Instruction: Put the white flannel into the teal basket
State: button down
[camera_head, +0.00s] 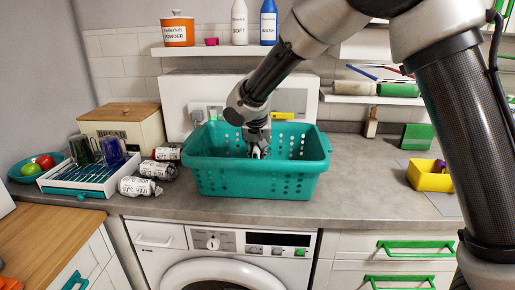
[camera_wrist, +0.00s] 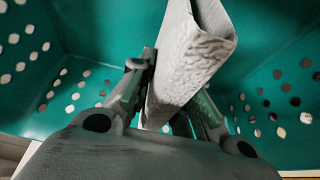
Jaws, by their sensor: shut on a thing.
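The teal basket (camera_head: 255,183) stands on the grey counter above the white washing machine. My gripper (camera_head: 257,152) reaches down into the basket from above, and its fingertips are partly hidden by the front wall. In the wrist view my gripper (camera_wrist: 175,95) is shut on the white flannel (camera_wrist: 190,65), a pale, textured, folded piece that stands up between the fingers. The basket's perforated teal walls (camera_wrist: 85,35) surround it in that view. Whether the flannel touches the basket floor, I cannot tell. In the head view the flannel is mostly hidden.
Dark bottles with white labels (camera_head: 140,187) lie left of the basket, beside a white tray (camera_head: 75,180) with glasses. A wooden bread box (camera_head: 120,125) stands behind them. A yellow container (camera_head: 428,178) is at the right. The counter between basket and yellow container is clear.

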jog(key=c, duration=1.3)
grip_release()
jog(key=shift+o, duration=0.2)
